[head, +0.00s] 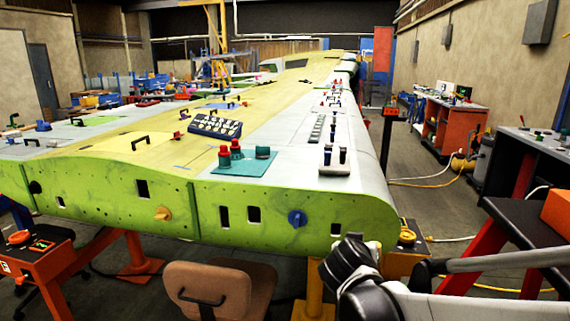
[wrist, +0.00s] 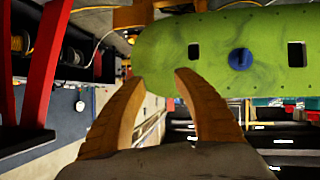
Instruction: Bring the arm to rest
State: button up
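My arm (head: 375,290) shows at the lower right of the head view, beside the right end of the green wing edge. My gripper (wrist: 158,77) shows in the wrist view with its two orange-brown fingers apart and nothing between them. The green wing end (wrist: 215,75) lies beyond the fingertips in that view, with a round blue knob (wrist: 240,59) to their right. I see no contact between the fingers and the wing. The wing end (head: 120,190) spans the middle of the head view. The gripper's fingers cannot be made out in the head view.
A brown chair (head: 220,285) stands in front of the wing, and an orange stand (head: 45,265) is at the left. A dark bench with red legs (head: 530,225) is close at the right. Floor beyond my arm, between wing and benches, looks mostly open, with yellow cables (head: 430,184).

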jog(key=s+f+n+g+y, duration=0.1)
jog(key=s+g+y, duration=0.1)
jog(key=s, duration=1)
jog(key=s+f+n+g+y, duration=0.1)
jog(key=s+f+g+y, duration=0.1)
jog(key=s, duration=1)
jog(key=shift+s+d+f+n+y, duration=0.25)
jog(key=shift+s+n+y, duration=0.05)
jog(key=shift+s+y, duration=0.1)
